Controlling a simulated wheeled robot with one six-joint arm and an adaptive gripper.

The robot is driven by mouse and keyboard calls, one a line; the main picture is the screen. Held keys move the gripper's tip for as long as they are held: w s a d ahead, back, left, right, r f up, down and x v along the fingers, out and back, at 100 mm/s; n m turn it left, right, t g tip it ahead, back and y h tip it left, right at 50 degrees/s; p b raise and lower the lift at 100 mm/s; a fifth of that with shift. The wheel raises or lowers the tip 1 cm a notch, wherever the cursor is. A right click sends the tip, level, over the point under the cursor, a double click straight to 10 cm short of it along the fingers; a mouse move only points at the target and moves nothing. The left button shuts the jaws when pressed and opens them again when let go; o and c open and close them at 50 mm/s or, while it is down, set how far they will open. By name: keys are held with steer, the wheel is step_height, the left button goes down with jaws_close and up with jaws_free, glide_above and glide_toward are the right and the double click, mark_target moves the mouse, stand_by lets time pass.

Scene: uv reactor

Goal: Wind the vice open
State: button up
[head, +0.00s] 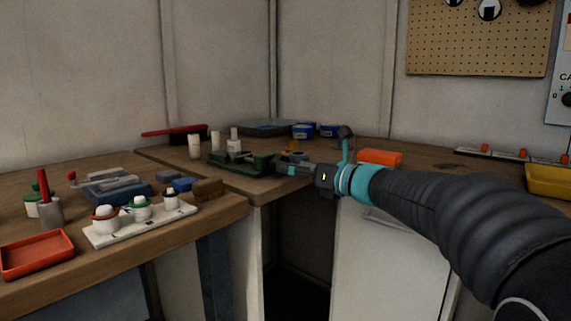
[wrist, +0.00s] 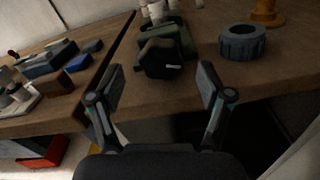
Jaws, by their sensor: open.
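The dark green vice (head: 232,160) sits on the wooden bench near the corner, with white cylindrical pieces by it. In the wrist view the vice (wrist: 176,38) lies ahead, with its dark, faceted front end (wrist: 160,59) facing me and a small pale mark on it. My gripper (head: 284,168) reaches in from the right at the bench's front edge. In the wrist view my gripper (wrist: 159,82) is open and empty, its two fingers apart on either side of the vice's front end and short of it. The vice's jaw gap is not clear.
A dark ribbed ring (wrist: 242,43) lies right of the vice, near a yellow-orange part (wrist: 264,12). An orange block (head: 380,157) is further right. A white tray of capped bottles (head: 142,222) and a red tray (head: 36,254) stand on the left bench.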

mark_target(284, 176)
steer(key=shift+x, duration=1.8)
steer(key=c, duration=1.2)
